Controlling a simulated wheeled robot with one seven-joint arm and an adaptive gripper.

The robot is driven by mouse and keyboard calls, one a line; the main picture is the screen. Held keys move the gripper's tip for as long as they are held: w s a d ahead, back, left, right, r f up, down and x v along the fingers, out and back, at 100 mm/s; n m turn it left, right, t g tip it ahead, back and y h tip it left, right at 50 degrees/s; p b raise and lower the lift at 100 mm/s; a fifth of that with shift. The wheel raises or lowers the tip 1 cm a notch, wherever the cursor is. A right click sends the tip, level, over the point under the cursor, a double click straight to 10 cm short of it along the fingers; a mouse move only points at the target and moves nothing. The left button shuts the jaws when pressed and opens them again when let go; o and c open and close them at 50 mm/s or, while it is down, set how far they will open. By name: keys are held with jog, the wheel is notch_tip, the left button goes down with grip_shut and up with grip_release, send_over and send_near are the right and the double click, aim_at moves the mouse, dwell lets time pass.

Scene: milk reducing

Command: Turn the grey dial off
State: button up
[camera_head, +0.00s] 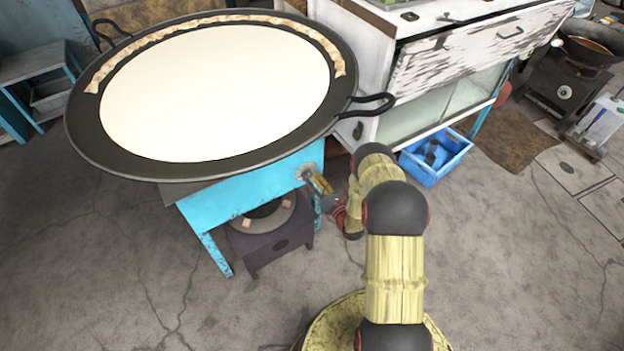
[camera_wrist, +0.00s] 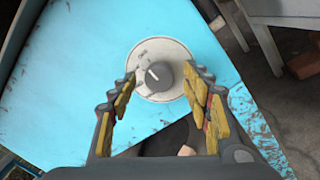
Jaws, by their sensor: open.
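The grey dial (camera_wrist: 158,74) sits on a round whitish plate (camera_wrist: 150,52) on the blue stove panel (camera_wrist: 80,80) in the wrist view. A white line on its face points up and slightly left. My gripper (camera_wrist: 158,84) is open, with its yellow-padded fingers on the left and right of the dial. I cannot tell whether either finger touches it. In the head view my gripper (camera_head: 318,182) reaches the right end of the blue stand (camera_head: 225,208), and the dial is mostly hidden there.
A wide black pan (camera_head: 140,168) of white liquid (camera_head: 215,95) sits on the stand, its handle (camera_head: 372,103) jutting out above my arm. A dark burner (camera_head: 275,245) stands below. A white cabinet (camera_head: 365,60) and blue crate (camera_head: 435,165) are right. The front-left floor is clear.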

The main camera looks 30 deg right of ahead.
jog(key=s+d, duration=0.1)
jog(key=s, duration=1.1)
jog(key=shift+f, duration=0.25)
